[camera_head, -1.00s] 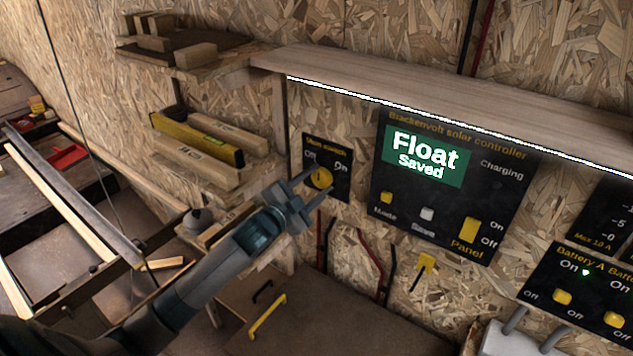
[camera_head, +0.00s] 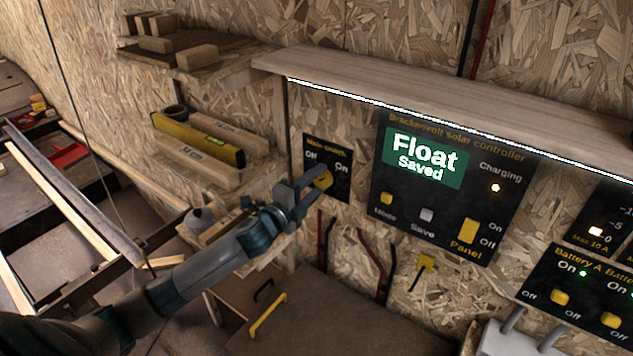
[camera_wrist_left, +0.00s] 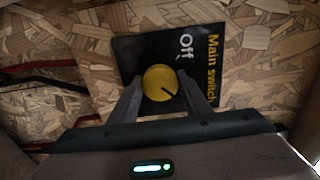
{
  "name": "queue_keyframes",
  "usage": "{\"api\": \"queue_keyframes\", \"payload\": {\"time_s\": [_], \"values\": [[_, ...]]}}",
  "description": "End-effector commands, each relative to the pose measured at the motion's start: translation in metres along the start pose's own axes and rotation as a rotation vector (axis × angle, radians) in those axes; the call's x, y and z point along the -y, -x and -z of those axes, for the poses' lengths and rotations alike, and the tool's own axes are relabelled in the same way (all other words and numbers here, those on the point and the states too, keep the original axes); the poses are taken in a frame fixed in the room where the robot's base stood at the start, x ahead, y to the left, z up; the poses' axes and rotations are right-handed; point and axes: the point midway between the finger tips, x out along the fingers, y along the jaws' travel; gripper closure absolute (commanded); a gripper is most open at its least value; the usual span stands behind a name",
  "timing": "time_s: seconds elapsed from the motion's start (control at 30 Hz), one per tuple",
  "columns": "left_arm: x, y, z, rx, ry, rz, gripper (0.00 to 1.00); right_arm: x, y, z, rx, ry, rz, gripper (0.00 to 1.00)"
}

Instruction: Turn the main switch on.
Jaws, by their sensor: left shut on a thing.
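The main switch is a round yellow knob (camera_head: 323,180) on a small black panel (camera_head: 342,185) marked Off at left and On at right. My left gripper (camera_head: 318,184) is at the knob, shut on it. In the left wrist view the knob (camera_wrist_left: 160,82) sits between the two fingers (camera_wrist_left: 163,97). A dark mark on the knob points to the lower right there, away from the Off label and toward the On side. The On label is hidden in that view. My right gripper is not in view.
The solar controller (camera_head: 445,228), right of the switch, reads Float, Saved, with a lit Charging light (camera_head: 495,187). Battery switches (camera_head: 560,297) are at lower right. A wooden shelf (camera_head: 440,95) overhangs the panels. Small shelves with a yellow level (camera_head: 197,138) are at left.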

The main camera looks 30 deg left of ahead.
Motion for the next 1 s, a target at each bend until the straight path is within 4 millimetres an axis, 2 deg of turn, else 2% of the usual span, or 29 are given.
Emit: {"api": "queue_keyframes", "payload": {"time_s": [0.43,0.47,0.53,1.0], "values": [[0.0001,0.0,0.0001,0.0,-0.019,0.0,0.79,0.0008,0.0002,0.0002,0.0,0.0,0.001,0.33],[0.0001,0.0,0.0001,0.0,-0.019,0.0,0.54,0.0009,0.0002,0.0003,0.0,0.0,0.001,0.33],[0.0001,0.0,0.0001,0.0,-0.019,0.0,0.38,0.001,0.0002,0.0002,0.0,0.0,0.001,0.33],[-0.0015,0.0054,0.0,-0.001,-0.017,-0.001,0.38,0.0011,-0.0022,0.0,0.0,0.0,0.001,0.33]]}}
